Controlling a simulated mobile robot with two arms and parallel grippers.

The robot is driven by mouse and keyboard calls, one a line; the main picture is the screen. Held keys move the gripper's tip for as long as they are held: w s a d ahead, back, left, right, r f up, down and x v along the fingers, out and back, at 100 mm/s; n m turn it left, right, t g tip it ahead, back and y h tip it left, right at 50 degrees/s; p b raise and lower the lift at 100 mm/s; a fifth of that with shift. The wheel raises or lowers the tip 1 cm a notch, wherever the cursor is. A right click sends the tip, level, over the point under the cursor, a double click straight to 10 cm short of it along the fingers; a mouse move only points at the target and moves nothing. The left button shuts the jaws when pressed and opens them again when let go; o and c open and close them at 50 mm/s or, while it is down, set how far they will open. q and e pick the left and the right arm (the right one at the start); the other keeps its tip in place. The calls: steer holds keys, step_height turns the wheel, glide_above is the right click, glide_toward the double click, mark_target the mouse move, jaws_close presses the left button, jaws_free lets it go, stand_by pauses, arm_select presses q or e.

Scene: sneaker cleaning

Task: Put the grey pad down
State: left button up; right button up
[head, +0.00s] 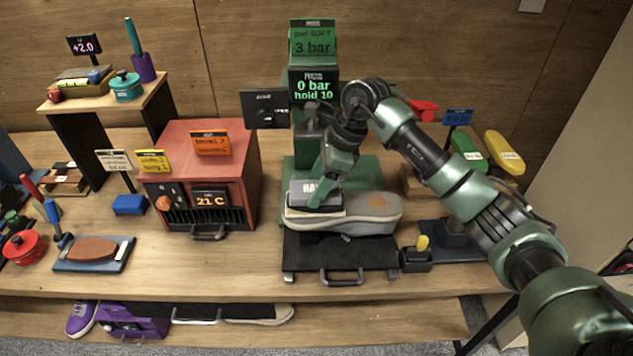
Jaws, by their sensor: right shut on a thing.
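The grey pad (299,195) is a block with lettering that starts "HA", the rest hidden by my gripper. My right gripper (325,193) comes down from above and is shut on the pad. The pad is at the left part of a grey sneaker (375,207), just above or on it; I cannot tell if they touch. My left gripper is not in view.
A red heater box (192,145) reading 21 C stands left of the press. A small dark block with a yellow knob (422,243) and a dark stand (455,238) are at the right. Green (466,150) and yellow (505,152) pads stand behind. Bare wood lies between heater and press.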

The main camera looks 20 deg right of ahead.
steer(key=shift+f, duration=0.15)
steer(key=o, duration=1.5)
steer(key=shift+r, duration=0.2)
steer(key=shift+r, duration=0.2)
steer(key=shift+b+v, duration=1.5)
steer(key=shift+v, duration=4.35)
